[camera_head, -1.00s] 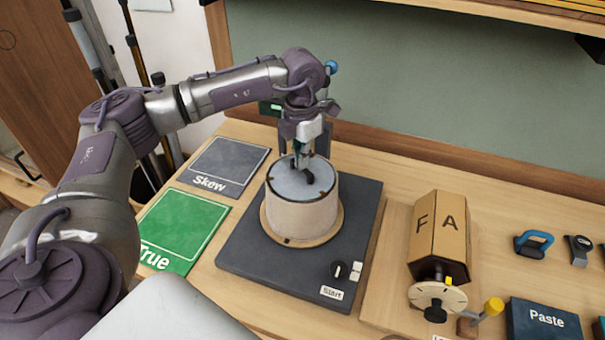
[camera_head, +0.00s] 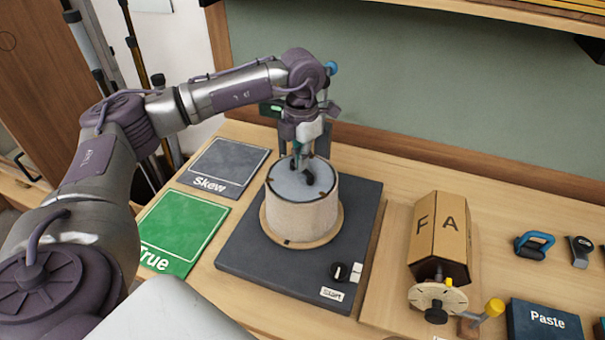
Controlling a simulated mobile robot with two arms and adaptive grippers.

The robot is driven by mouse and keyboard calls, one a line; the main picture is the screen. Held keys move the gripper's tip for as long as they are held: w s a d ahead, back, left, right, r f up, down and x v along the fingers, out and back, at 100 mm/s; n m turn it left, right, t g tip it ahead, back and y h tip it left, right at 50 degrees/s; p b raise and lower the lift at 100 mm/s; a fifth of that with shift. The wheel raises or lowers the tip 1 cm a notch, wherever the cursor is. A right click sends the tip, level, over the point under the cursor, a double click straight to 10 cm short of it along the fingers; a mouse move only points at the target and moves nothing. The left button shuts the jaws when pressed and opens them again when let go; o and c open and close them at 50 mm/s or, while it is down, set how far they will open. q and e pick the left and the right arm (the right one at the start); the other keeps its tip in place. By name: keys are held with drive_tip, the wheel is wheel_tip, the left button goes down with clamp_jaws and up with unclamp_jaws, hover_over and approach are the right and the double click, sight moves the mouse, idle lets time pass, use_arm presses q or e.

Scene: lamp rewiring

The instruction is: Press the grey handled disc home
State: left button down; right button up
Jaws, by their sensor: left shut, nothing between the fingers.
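The grey disc (camera_head: 288,184) lies in the top of a pale round drum (camera_head: 303,214), with dark marks around its rim. A dark handle (camera_head: 309,176) shows at its middle. My left gripper (camera_head: 302,167) is shut and points down over the disc, close to the handle. I cannot tell whether its tips touch the disc or handle. The drum stands on a wooden round plate (camera_head: 290,242) on a dark base board (camera_head: 245,258). My right gripper is not in view.
A green "True" mat (camera_head: 185,228) and a grey "Skew" mat (camera_head: 228,163) lie to the left. A cardboard prism (camera_head: 438,235) with a crank (camera_head: 492,308), a blue-handled tool (camera_head: 534,243) and a "Paste" box (camera_head: 544,322) are at the right. A shelf overhangs the back.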

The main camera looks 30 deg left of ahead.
use_arm(q)
drive_tip(key=shift+s+f, duration=0.15)
drive_tip(key=shift+f, duration=0.15)
drive_tip(key=shift+r+p, duration=0.8)
drive_tip(key=shift+r, duration=0.4)
drive_tip(key=shift+r+p, duration=1.35)
drive_tip(key=shift+r, duration=1.15)
drive_tip(key=shift+f, duration=0.1)
